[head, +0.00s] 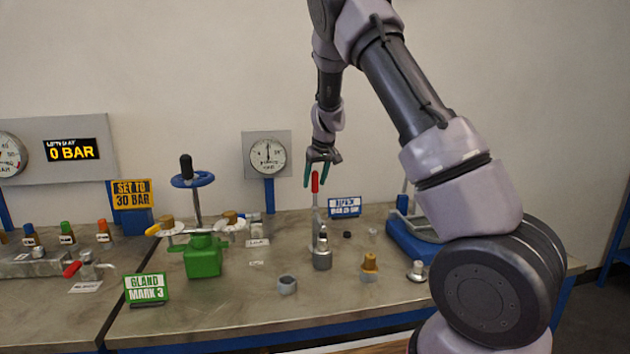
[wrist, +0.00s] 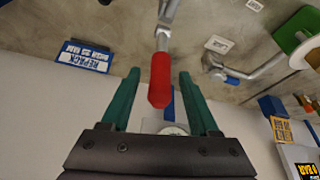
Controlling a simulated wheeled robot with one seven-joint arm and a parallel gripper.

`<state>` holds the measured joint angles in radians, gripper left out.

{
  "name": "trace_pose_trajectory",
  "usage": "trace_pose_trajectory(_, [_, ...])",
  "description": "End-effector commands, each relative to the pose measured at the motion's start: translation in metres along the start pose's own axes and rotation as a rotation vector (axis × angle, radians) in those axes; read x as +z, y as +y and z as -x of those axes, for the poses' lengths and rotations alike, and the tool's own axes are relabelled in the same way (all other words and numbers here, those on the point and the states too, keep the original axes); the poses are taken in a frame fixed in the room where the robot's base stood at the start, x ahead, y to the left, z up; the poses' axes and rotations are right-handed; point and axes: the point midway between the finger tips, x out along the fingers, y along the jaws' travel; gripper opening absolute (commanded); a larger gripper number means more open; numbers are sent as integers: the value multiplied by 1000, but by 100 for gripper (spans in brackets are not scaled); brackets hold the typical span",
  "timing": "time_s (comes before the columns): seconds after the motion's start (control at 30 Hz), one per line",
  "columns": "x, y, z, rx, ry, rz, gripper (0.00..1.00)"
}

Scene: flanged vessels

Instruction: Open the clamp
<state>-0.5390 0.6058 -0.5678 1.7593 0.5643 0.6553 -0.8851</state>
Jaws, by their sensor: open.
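The clamp (head: 322,242) stands upright on the metal bench, with a grey body and a handle tipped by a red grip (head: 315,182). In the wrist view the red grip (wrist: 160,80) lies between the two green fingers of my gripper (wrist: 158,95), with a gap on each side. In the head view my gripper (head: 318,172) hangs over the clamp with its fingers around the top of the red grip. The gripper is open and holds nothing. The clamp's lower part is mostly cut off in the wrist view.
A green valve block (head: 203,256) with a blue handwheel (head: 192,179) stands to the left. A blue sign (head: 344,207) and a gauge (head: 268,156) are behind. Loose fittings, including a brass one (head: 370,263), lie in front and right. A blue-based stand (head: 410,238) is further right.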

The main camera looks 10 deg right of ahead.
Motion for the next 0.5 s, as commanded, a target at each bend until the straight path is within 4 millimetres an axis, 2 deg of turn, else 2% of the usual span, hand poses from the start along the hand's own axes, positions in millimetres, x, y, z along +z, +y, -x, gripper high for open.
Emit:
trace_pose_trajectory(0.03, [0,0,0,0,0,0,62])
trace_pose_trajectory(0.07, [0,0,0,0,0,0,54])
trace_pose_trajectory(0.2, [0,0,0,0,0,0,0])
trace_pose_trajectory(0.5, [0,0,0,0,0,-1,0])
